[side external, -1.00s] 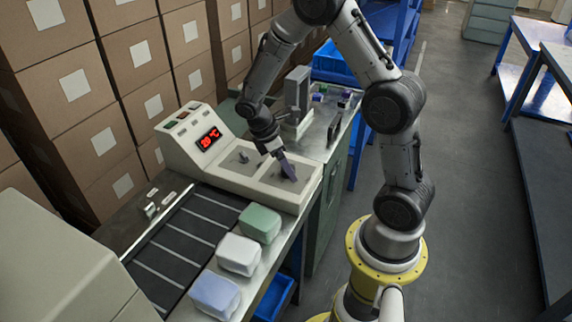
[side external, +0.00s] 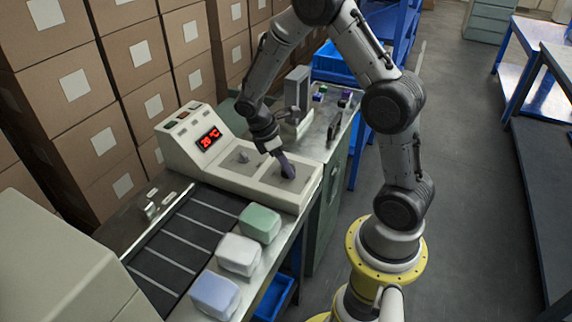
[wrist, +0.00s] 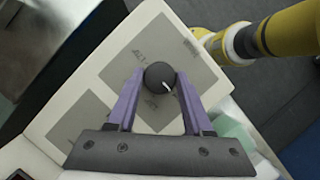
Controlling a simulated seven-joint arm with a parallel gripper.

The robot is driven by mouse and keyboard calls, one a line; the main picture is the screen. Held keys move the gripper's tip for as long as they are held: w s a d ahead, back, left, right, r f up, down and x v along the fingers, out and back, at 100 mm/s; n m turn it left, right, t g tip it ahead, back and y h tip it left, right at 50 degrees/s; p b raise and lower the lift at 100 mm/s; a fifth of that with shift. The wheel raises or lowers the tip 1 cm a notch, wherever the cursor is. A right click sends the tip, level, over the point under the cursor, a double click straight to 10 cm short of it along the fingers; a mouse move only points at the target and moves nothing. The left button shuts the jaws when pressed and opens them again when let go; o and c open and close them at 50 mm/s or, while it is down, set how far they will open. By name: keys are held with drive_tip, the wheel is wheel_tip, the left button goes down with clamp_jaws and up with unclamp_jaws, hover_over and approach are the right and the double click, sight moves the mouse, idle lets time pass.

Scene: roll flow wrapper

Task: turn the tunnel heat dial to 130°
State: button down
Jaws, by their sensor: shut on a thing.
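The dial is a round dark knob (wrist: 160,77) with a white pointer line, on a grey panel plate (wrist: 186,50) of the cream control box (side external: 248,188). In the wrist view its pointer aims toward the lower right. My gripper (wrist: 160,88) has its purple fingers on either side of the knob and is shut on it. In the side view my gripper (side external: 288,172) comes down onto the right plate and hides the knob. The red display (side external: 209,138) appears to read 26 °C.
A second small knob (side external: 243,157) sits on the left plate of the box. A dark conveyor (side external: 185,238) runs in front, with green (side external: 260,222), white (side external: 238,254) and bluish (side external: 215,295) packs along its right side. Stacked cartons (side external: 80,90) stand behind.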

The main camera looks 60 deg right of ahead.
drive_tip(key=m+y, duration=0.1)
drive_tip(key=m, duration=0.1)
drive_tip(key=m+g, duration=0.1)
drive_tip(key=m, duration=0.2)
drive_tip(key=shift+d+y, duration=0.15)
drive_tip(key=shift+y, duration=0.25)
drive_tip(key=m+y, duration=0.1)
drive_tip(key=m, duration=0.2)
drive_tip(key=m+y, duration=0.1)
drive_tip(key=m, duration=0.2)
drive_tip(key=shift+d, duration=0.15)
drive_tip(key=shift+r, duration=0.1)
drive_tip(key=shift+c, duration=1.5)
unclamp_jaws()
drive_tip(key=shift+w, duration=0.1)
drive_tip(key=v, duration=1.3)
drive_tip(key=shift+w+d+r, duration=0.15)
drive_tip(key=shift+d+r, duration=0.05)
drive_tip(key=shift+r, duration=0.1)
